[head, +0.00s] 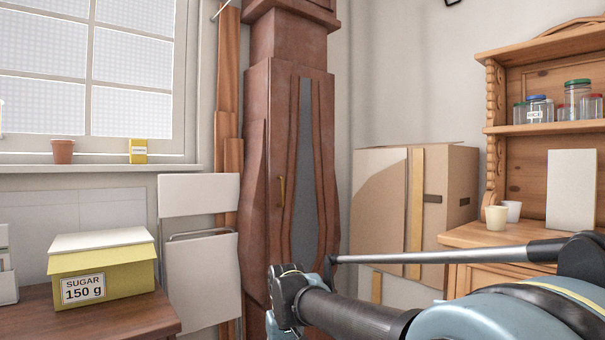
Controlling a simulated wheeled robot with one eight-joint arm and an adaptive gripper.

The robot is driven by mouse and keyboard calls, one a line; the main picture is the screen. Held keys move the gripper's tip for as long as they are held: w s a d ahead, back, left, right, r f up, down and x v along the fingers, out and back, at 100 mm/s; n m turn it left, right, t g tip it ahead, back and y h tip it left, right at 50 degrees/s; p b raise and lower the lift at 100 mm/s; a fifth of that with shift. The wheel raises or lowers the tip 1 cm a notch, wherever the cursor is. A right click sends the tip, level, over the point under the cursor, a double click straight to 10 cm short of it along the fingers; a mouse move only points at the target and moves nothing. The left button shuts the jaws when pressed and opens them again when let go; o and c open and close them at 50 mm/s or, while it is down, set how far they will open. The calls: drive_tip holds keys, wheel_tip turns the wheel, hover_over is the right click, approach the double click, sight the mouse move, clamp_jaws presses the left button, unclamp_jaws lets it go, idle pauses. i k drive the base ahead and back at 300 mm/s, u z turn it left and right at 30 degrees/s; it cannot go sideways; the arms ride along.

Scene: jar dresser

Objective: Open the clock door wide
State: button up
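The tall brown wooden clock (258,80) stands against the wall in the middle of the head view. Its narrow front door (268,215) has a long grey panel (305,165) and looks shut. A small brass handle (282,191) sits on the door's left part. The clock's top is cut off by the frame, and my arm hides part of its base. My arm reaches from the lower right to in front of the clock's lower part, below the handle. I cannot make out my gripper's fingers in this view.
A large cardboard box (455,195) stands right of the clock. A wooden dresser (490,237) with jars and cups is at the far right. Left of the clock are a folded white chair (200,255), planks (228,60) and a table (125,318) bearing a yellow sugar box (120,275).

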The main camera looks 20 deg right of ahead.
sight(301, 98)
drive_tip(key=u, duration=0.75)
drive_tip(key=k, duration=1.4)
drive_tip(key=z, duration=0.7)
drive_tip(key=i, duration=1)
